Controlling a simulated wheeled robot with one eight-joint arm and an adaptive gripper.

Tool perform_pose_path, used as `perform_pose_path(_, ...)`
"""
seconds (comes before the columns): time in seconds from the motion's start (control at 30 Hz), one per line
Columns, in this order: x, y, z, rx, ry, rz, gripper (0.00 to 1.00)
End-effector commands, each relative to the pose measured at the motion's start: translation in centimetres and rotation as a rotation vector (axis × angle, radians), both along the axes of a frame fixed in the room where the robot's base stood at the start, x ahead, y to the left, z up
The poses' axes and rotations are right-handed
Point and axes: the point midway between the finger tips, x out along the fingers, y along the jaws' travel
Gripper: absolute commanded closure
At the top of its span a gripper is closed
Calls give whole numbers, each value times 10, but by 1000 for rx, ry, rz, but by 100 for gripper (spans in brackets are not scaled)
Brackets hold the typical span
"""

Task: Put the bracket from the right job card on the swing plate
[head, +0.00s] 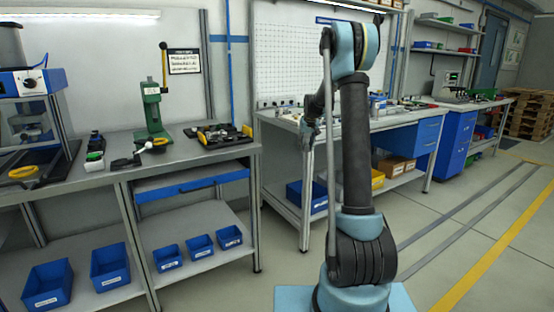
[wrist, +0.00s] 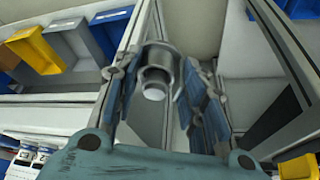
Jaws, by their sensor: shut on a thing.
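My gripper (wrist: 160,85) is shut on a grey, round, collar-like metal part (wrist: 158,56), held between its two blue-padded fingers in the wrist view. I cannot tell from its shape whether this is the bracket. In the head view my gripper (head: 309,133) hangs at the front left of the middle bench (head: 411,126), partly behind my own arm, and the part cannot be made out there. No job card or swing plate can be clearly picked out; my arm covers some of the bench top.
The left bench (head: 190,160) carries a green press (head: 152,108) and a black-and-yellow tray (head: 222,134). Blue bins (head: 110,264) stand on its lower shelf. A blue drawer cabinet (head: 456,140) stands right. The floor at right is open. The wrist view shows a yellow bin (wrist: 33,50).

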Motion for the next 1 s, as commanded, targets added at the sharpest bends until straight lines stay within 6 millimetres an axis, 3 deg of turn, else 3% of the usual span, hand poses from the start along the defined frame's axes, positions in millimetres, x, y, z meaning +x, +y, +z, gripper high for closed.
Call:
perform_pose_path(0.03,5,-13,-4,0,0,-42,90)
perform_pose_path(0.2,15,-39,-11,0,0,-136,90)
perform_pose_path(0.33,15,-45,-19,-1,0,-160,90)
perform_pose_path(0.47,5,-45,-41,0,0,-161,90)
perform_pose_path(0.77,-43,-44,-121,0,0,-159,90)
perform_pose_path(1.0,-94,-44,-177,0,0,-159,90)
